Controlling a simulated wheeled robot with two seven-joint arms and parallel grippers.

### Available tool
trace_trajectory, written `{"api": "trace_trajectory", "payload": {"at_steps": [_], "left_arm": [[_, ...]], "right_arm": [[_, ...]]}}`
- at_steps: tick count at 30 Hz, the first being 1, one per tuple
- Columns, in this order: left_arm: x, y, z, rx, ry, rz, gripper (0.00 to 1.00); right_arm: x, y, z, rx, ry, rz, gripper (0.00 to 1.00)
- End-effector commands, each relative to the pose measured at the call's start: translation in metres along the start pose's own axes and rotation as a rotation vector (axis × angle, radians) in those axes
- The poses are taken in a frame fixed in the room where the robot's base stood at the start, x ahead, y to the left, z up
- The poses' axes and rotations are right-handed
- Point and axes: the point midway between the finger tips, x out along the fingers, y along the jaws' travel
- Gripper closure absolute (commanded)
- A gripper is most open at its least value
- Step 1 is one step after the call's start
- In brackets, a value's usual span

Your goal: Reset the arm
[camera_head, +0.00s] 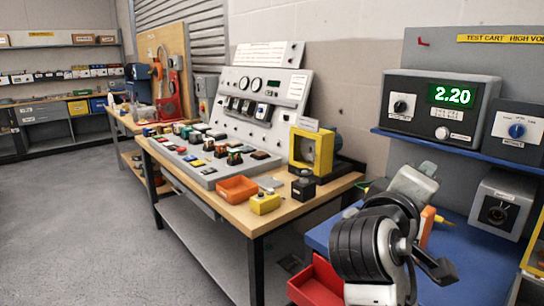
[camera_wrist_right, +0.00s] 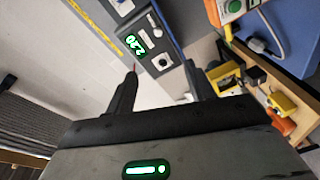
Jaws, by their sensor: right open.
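My right arm (camera_head: 365,248) rises at the lower right of the head view, over the blue-topped test cart (camera_head: 452,285). Its thick black joint hides part of the cart top. In the right wrist view my right gripper (camera_wrist_right: 160,69) is open, its two dark fingers apart with nothing between them. Behind the fingers is the cart's meter, whose green display (camera_wrist_right: 135,44) reads 2.20. The meter (camera_head: 440,105) also shows in the head view, on the cart's shelf. My left gripper is not in view.
A workbench (camera_head: 232,215) with a sloped control panel (camera_head: 262,105), an orange tray (camera_head: 237,189) and a yellow-framed unit (camera_head: 312,150) stands left of the cart. A red bin (camera_head: 318,285) is low beside the arm. The grey floor (camera_head: 70,220) at left is clear.

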Motion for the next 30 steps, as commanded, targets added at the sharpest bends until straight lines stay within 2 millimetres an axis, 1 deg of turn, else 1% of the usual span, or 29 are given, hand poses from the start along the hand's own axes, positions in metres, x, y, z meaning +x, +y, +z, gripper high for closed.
{"api": "trace_trajectory", "payload": {"at_steps": [1,4,8,9,11,12,14,15,17,18,19,21,24,27,30], "left_arm": [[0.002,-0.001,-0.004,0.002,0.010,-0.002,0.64],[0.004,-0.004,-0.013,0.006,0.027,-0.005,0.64],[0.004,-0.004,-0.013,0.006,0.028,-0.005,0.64],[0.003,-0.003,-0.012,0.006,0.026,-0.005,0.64],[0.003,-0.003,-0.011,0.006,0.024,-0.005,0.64],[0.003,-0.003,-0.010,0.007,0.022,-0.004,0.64],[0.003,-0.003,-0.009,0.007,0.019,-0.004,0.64],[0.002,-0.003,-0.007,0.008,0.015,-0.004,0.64],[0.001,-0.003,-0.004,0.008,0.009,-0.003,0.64],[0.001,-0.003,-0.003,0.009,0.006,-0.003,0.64],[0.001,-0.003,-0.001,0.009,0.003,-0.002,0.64],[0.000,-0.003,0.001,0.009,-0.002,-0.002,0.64],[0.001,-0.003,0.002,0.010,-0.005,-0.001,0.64],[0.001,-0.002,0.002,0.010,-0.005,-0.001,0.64],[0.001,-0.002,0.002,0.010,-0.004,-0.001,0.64]], "right_arm": [[0.003,-0.018,0.001,-0.007,0.024,-0.029,0.46],[0.006,-0.051,0.003,-0.003,0.081,-0.089,0.46],[0.005,-0.104,0.009,0.020,0.160,-0.198,0.46],[0.004,-0.123,0.013,0.032,0.184,-0.241,0.46],[-0.002,-0.156,0.022,0.061,0.222,-0.317,0.46],[-0.008,-0.181,0.030,0.087,0.246,-0.379,0.46],[-0.022,-0.221,0.046,0.145,0.277,-0.487,0.46],[-0.034,-0.246,0.059,0.192,0.290,-0.563,0.46],[-0.055,-0.281,0.080,0.277,0.297,-0.680,0.46],[-0.070,-0.301,0.096,0.340,0.291,-0.755,0.46],[-0.082,-0.314,0.107,0.388,0.281,-0.808,0.46],[-0.109,-0.338,0.134,0.503,0.247,-0.918,0.46],[-0.141,-0.358,0.166,0.653,0.184,-1.032,0.46],[-0.161,-0.366,0.187,0.761,0.129,-1.095,0.46],[-0.170,-0.368,0.196,0.814,0.101,-1.120,0.46]]}}
